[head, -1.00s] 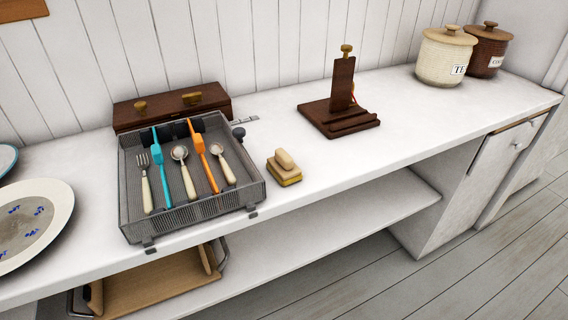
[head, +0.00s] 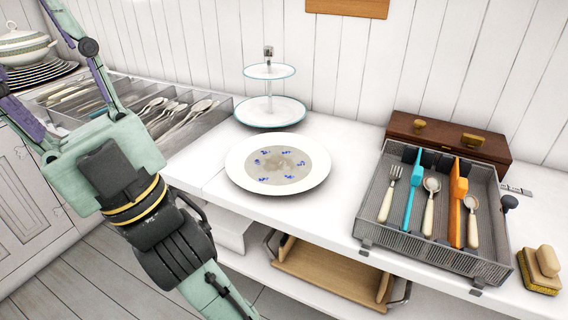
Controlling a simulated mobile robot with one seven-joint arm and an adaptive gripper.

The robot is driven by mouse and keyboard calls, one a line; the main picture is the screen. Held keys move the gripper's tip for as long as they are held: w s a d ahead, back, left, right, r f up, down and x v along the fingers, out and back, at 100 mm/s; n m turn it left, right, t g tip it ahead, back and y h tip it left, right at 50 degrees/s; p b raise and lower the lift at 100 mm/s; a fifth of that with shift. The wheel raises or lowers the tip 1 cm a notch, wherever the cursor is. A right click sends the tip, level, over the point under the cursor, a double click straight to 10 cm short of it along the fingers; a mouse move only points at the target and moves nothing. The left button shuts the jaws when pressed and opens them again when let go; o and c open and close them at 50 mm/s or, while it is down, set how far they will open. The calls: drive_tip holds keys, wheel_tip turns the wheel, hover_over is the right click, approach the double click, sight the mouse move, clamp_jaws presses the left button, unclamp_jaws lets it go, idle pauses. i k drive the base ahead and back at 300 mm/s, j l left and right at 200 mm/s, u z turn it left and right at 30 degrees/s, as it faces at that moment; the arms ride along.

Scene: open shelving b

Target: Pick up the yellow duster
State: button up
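The yellow duster (head: 540,271) is a small block with a yellow and dark base and a rounded tan grip on top. It lies on the white counter at the far right, beside the mesh cutlery tray and apart from it. My gripper (head: 34,62) is at the upper left, far from the duster. Its two fingers are spread apart and point up and left, with their ends at or past the picture edge. I see nothing held between them.
The mesh tray (head: 358,219) holds cutlery, with a wooden box (head: 447,138) behind it. Left of it are a large plate (head: 236,165), a two-tier stand (head: 297,112) and a cutlery rack (head: 226,116). A wooden tray (head: 330,272) sits on the lower shelf.

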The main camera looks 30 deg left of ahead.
sight(540, 267)
drive_tip(key=k+l, duration=0.2)
drive_tip(key=l, duration=0.15)
drive_tip(key=k+l, duration=0.25)
drive_tip(key=l, duration=0.15)
drive_tip(key=k+l, duration=0.2)
drive_tip(key=l, duration=0.15)
drive_tip(key=i, duration=0.5)
